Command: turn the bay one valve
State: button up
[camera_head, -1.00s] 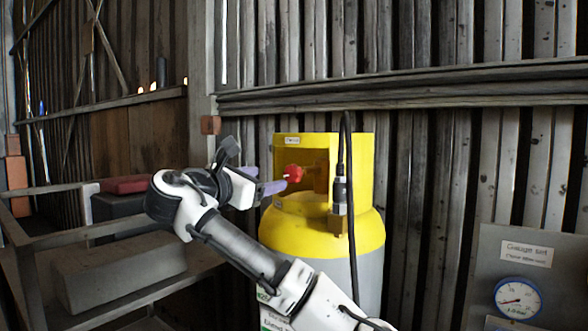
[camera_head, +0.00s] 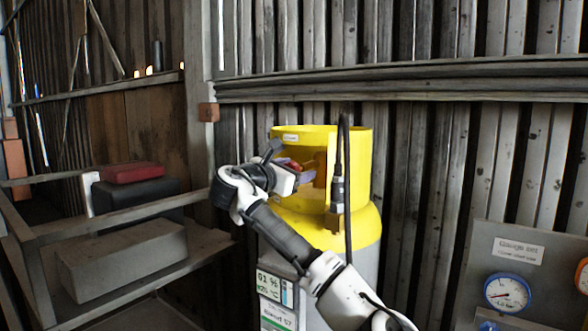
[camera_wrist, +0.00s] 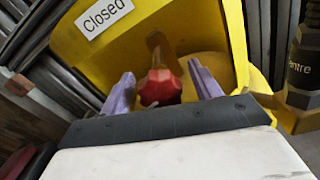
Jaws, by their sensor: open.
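The red valve knob (camera_wrist: 160,88) sits inside the yellow collar of a gas cylinder (camera_head: 352,175). In the wrist view it lies between the two purple fingers of my gripper (camera_wrist: 162,88), which are open with a gap on each side of it. In the head view my gripper (camera_head: 300,176) reaches into the collar opening from the left and hides most of the red knob (camera_head: 288,164). A "Closed" label (camera_wrist: 104,16) is on the collar above and left of the knob.
A black hose with a connector (camera_head: 338,190) hangs in front of the collar's right side. A shelf rack (camera_head: 120,214) with a grey block (camera_head: 122,258) and a red box (camera_head: 133,173) stands at left. A gauge panel (camera_head: 520,235) is at right.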

jog(key=c, duration=1)
jog(key=shift+o, duration=0.2)
jog(key=m+b, duration=0.2)
jog(key=shift+f+m, duration=0.2)
jog(key=shift+m, duration=0.2)
jog(key=m+b, duration=0.2)
jog(key=m, duration=0.3)
jog(key=m+b, duration=0.1)
jog(key=m, duration=0.5)
jog(key=shift+m, duration=0.4)
jog(key=m, duration=0.3)
jog(key=shift+b, duration=0.4)
jog(key=shift+m, duration=2.1)
